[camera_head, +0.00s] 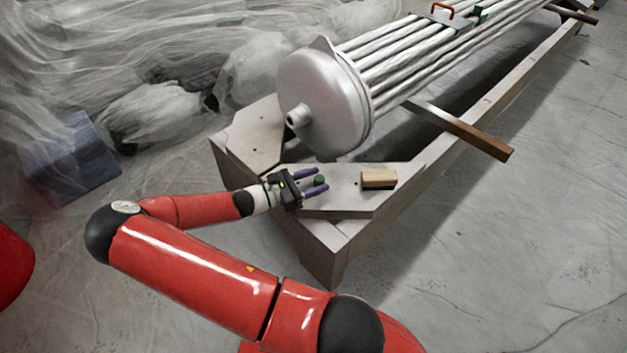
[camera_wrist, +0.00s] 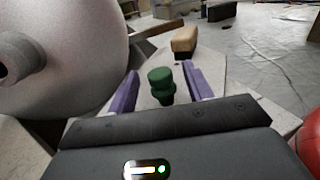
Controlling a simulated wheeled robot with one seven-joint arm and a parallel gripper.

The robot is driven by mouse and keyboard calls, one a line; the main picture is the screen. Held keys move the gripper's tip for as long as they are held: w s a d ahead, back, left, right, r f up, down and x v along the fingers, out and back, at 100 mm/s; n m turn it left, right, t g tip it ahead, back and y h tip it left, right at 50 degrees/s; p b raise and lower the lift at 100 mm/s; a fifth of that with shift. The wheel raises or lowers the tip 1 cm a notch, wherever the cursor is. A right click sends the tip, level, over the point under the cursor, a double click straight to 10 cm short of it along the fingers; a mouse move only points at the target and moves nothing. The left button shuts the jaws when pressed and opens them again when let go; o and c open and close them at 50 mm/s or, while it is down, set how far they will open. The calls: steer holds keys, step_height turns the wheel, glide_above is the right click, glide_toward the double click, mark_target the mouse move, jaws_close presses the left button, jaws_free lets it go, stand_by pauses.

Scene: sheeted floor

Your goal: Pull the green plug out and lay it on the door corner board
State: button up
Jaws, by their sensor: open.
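The green plug (camera_head: 319,181) is at the wooden corner board (camera_head: 340,196) of the long crate-like frame. In the wrist view the green plug (camera_wrist: 161,86) stands upright between the two purple fingers. My gripper (camera_head: 318,179) is open around it, with a gap showing on each side in the wrist view (camera_wrist: 158,90). Whether the plug's lower end sits in a hole is hidden by the gripper body in the wrist view. Another corner board (camera_head: 255,135) lies at the left corner of the frame. Which board is the door corner board I cannot tell.
A tan wooden block (camera_head: 378,180) lies on the board to the right of my gripper. A large metal cylinder end (camera_head: 318,100) with a short nozzle rises close behind. A wooden bar (camera_head: 465,135) sticks out at right. Plastic sheeting covers the left background.

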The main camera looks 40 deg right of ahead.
steer(key=v, duration=0.8)
steer(key=s+a+r+m+t+y+p, duration=0.1)
steer(key=s+a+r+m+t+y, duration=0.2)
steer(key=r, duration=0.7)
steer(key=s+a+r+m+t+y+p, duration=0.2)
steer(key=s+a+r+m+t+y, duration=0.1)
steer(key=s+a+r+m+y, duration=0.4)
steer(key=s+a+r+m+t+y+p, duration=0.1)
steer(key=s+a+r+m+t+y, duration=0.3)
steer(key=r, duration=0.9)
steer(key=s+a+m+y, duration=0.1)
steer(key=s+a+y, duration=0.1)
steer(key=s+y, duration=0.1)
steer(key=shift+a+r, duration=0.25)
steer(key=shift+a, duration=0.15)
